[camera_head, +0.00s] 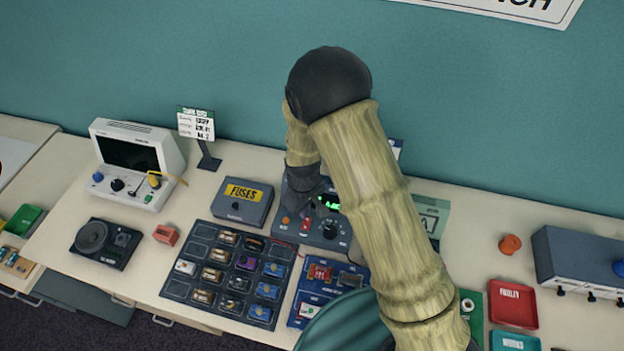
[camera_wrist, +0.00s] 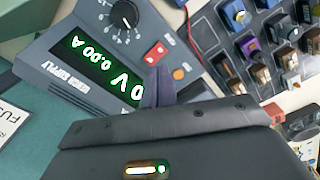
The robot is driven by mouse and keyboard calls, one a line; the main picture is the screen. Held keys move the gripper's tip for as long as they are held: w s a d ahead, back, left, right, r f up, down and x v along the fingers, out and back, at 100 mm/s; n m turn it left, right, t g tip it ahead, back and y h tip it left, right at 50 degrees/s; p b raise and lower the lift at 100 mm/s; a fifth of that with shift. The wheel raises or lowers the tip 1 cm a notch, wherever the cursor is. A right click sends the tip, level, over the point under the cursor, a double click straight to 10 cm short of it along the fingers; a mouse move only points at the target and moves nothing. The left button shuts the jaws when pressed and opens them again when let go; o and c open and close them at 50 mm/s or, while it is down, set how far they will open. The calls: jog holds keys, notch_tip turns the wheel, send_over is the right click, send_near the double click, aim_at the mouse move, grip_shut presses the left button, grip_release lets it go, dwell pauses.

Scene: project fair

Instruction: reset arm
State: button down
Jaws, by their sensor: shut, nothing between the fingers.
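My arm, with bamboo-like links and a dark rounded joint, reaches over the table in the head view. My gripper (camera_head: 308,208) points down in front of the dark grey power supply (camera_head: 330,236) and partly hides it. In the wrist view my gripper's fingers (camera_wrist: 160,88) are together with nothing between them. The supply's green display (camera_wrist: 95,75) is lit and reads 0.00 A. I cannot tell whether the fingers touch the supply.
A component tray (camera_head: 200,254) and a blue board (camera_head: 303,290) lie in front. A FUSES box (camera_head: 240,202) stands left of the supply, and a white instrument (camera_head: 135,160) farther left. Red tray (camera_head: 512,304) and grey box (camera_head: 580,262) are right. The teal wall (camera_head: 480,110) is behind.

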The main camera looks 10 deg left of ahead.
jog(key=d+r+m+t+b, duration=0.1)
jog(key=d+r+m+b, duration=0.35)
jog(key=d+r, duration=0.65)
jog(key=s+d+r+m+b, duration=0.1)
jog(key=s+d+m, duration=0.2)
jog(key=d, duration=0.4)
jog(key=s+d+r+m+t+b, duration=0.1)
jog(key=s+d+r+m, duration=0.1)
jog(key=d, duration=0.5)
jog(key=shift+s+d+r+m+t, duration=0.15)
jog(key=shift+s+d+m+t, duration=0.2)
jog(key=shift+s+m, duration=0.6)
jog(key=c, duration=2.2)
grip_release()
jog(key=shift+s, duration=0.15)
